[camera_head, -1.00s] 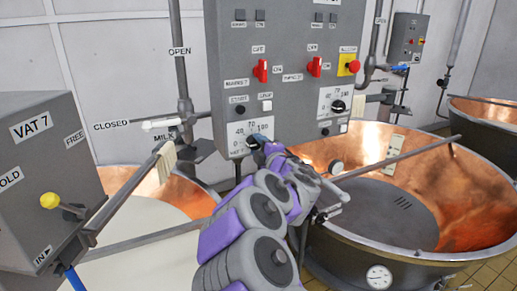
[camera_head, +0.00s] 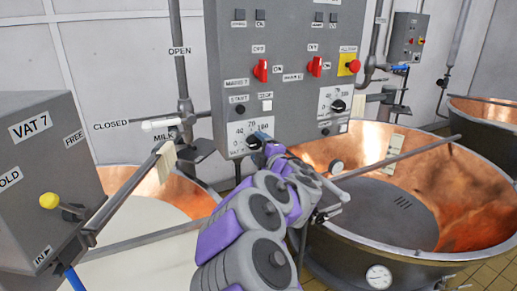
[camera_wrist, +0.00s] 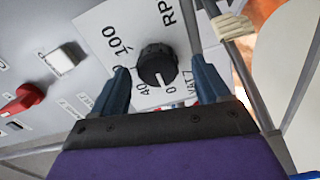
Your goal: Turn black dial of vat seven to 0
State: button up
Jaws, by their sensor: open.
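The black dial (camera_wrist: 157,66) sits on a white scale plate (camera_wrist: 140,30) marked RPM, 100, 40, 0 and VAT7 in the wrist view. A pale line on the dial's lower part points down, near the 0 side of the scale. My gripper (camera_wrist: 160,82) is open, with one blue finger on each side of the dial; I cannot tell whether they touch it. In the head view my gripper (camera_head: 262,143) is at the lower left plate of the grey control panel (camera_head: 285,80) and covers most of the dial.
A second black dial (camera_head: 338,105) is on the panel's right plate. Red switches (camera_head: 261,70) and a red button on yellow (camera_head: 353,65) are above. The VAT 7 box (camera_head: 40,170) with a yellow knob (camera_head: 49,200) is at left. Copper vats (camera_head: 460,190) stand below.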

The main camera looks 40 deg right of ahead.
jog(key=b+v, duration=0.2)
jog(key=v, duration=1.4)
jog(key=shift+s+a, duration=0.25)
jog(key=shift+s, duration=0.1)
